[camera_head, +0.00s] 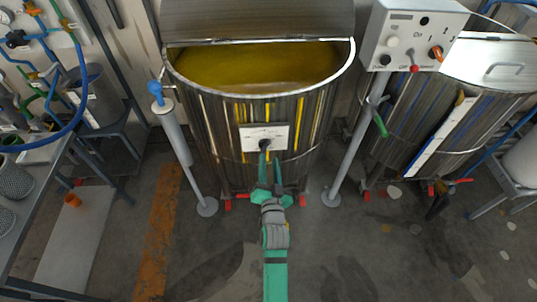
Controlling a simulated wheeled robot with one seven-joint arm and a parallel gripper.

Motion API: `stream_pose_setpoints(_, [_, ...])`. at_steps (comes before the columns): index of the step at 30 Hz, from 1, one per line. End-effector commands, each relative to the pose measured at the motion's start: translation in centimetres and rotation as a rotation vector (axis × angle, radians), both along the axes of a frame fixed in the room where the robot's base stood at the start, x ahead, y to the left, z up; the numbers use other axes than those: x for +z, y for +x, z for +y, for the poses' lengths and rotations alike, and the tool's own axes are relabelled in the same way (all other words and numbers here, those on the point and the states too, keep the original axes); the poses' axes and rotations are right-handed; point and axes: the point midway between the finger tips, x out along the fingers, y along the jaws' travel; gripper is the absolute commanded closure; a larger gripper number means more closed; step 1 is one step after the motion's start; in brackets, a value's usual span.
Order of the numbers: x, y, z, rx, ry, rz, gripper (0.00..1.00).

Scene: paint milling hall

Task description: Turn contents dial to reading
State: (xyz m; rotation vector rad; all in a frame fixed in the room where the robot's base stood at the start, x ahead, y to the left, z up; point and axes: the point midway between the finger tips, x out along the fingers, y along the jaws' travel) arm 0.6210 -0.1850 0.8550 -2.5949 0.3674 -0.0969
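A steel vat (225,130) with yellow liquid (255,65) stands in the middle. A pale plate (250,132) on its front carries a small dark dial (264,143), which I take to be the contents dial. Its marks and reading are too small to make out. My green and grey gripper (269,160) reaches up from below, with its fingertips at or just below the dial. It partly covers the plate's lower edge. I cannot tell whether the fingers touch the dial or how far apart they are.
A grey control box (402,45) with knobs stands on a post at upper right. A post with a blue knob (155,88) stands left of the vat. A second steel vat (420,110) is at right, and a bench (48,160) at left. Floor is open at lower right.

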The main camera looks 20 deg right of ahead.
Motion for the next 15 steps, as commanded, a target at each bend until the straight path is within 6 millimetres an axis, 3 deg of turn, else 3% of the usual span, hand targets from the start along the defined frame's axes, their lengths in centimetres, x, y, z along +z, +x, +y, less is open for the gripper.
stream_pose_setpoints(6, [-0.1, -3.2, 1.3, 0.007, 0.001, 0.002, 0.70])
stream_pose_setpoints(15, [0.0, -4.8, 1.4, 0.001, 0.000, 0.000, 0.70])
